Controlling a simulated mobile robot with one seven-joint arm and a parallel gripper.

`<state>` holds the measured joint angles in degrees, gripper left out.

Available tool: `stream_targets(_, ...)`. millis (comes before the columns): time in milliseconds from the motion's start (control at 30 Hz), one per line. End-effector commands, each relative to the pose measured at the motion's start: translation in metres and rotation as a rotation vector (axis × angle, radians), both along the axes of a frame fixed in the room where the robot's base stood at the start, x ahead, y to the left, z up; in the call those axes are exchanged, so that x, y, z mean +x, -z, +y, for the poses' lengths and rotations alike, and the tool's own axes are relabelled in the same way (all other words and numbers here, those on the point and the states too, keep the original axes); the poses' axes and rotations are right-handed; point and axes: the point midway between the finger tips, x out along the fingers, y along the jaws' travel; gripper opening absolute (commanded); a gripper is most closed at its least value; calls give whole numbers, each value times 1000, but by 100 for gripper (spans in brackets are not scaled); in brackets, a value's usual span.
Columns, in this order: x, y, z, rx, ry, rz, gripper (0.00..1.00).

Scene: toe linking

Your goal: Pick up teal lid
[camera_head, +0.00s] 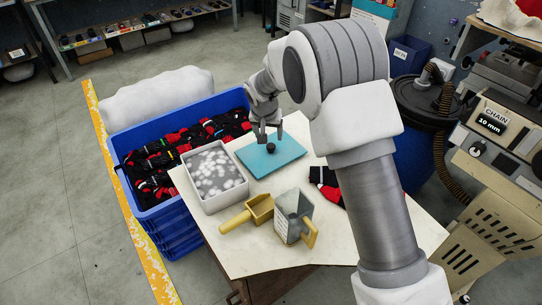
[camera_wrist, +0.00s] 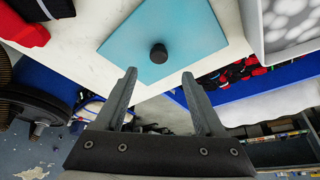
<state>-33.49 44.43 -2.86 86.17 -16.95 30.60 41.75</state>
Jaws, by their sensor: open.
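The teal lid (camera_head: 284,158) is a flat square plate with a dark round knob (camera_head: 271,148) in its middle. It lies on the pale tabletop, to the right of a light tub. My gripper (camera_head: 266,134) is just behind and above the knob in the head view. In the wrist view, the teal lid (camera_wrist: 190,35) and its knob (camera_wrist: 158,53) lie beyond the fingertips. My gripper (camera_wrist: 159,77) is open there, with nothing between its fingers. The knob lines up roughly with the gap between the fingers and looks apart from them.
The light tub (camera_head: 184,164) holds grey and white material. A blue crate (camera_head: 165,219) of black and red socks stands to the left. A sock (camera_head: 322,176) lies right of the lid.

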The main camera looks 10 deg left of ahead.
Motion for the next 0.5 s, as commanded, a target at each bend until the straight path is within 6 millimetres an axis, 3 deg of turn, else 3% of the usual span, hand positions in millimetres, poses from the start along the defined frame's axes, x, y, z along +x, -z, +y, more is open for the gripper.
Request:
stream_targets(33, 3, 11, 0, 0, 0, 1, 71)
stream_targets(367, 11, 31, 0, 0, -1, 1, 71)
stream_targets(500, 17, 51, -2, -1, 0, 2, 71)
